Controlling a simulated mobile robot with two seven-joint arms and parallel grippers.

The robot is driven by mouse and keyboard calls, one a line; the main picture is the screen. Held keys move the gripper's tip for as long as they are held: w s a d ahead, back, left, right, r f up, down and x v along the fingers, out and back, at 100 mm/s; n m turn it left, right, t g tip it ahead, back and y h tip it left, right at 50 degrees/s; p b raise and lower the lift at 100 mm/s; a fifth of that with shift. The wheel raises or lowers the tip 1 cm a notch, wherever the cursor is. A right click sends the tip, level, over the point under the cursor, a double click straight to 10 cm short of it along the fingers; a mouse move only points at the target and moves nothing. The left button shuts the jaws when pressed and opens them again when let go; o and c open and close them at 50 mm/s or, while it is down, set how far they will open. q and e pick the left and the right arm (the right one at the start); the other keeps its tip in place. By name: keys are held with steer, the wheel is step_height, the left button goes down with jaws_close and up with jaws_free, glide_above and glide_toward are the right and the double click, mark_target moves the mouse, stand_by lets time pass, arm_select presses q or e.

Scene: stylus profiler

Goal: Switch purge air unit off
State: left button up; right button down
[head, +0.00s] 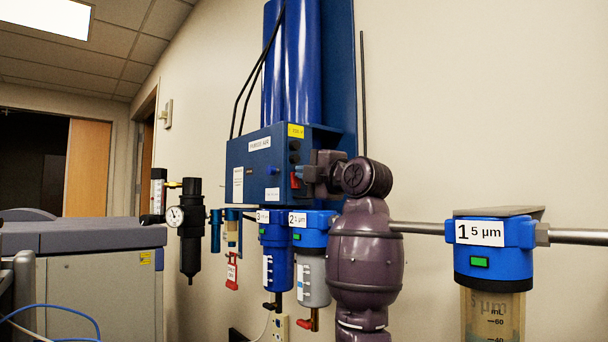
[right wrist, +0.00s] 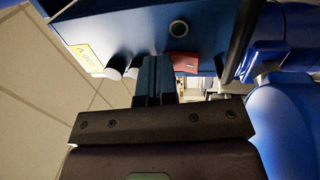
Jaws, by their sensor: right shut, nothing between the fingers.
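The purge air unit (head: 252,172) is a blue wall box with tall blue cylinders above it. A red switch (head: 295,181) shows on its right-hand face, beside my right gripper (head: 305,180). My right gripper is shut and empty, its fingertips close to that face. In the right wrist view the shut fingers (right wrist: 157,68) point at the blue box (right wrist: 150,30), with the red switch (right wrist: 184,62) just right of their tips. I cannot tell whether they touch it, nor its exact position. My left gripper is not in view.
Filter housings (head: 312,262) hang under the unit, close to my right arm. Another filter (head: 493,262) hangs on a horizontal pipe (head: 575,236) at the right. A black regulator with a gauge (head: 190,225) and a grey cabinet (head: 95,280) are at the left.

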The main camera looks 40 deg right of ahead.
steer(key=shift+s+d+f, duration=0.1)
steer(key=shift+s+d, duration=0.05)
steer(key=shift+s, duration=0.2)
steer(key=s+f+b, duration=0.1)
steer(key=s+b, duration=0.2)
steer(key=s, duration=0.7)
steer(key=shift+f, duration=0.15)
steer(key=shift+d, duration=0.1)
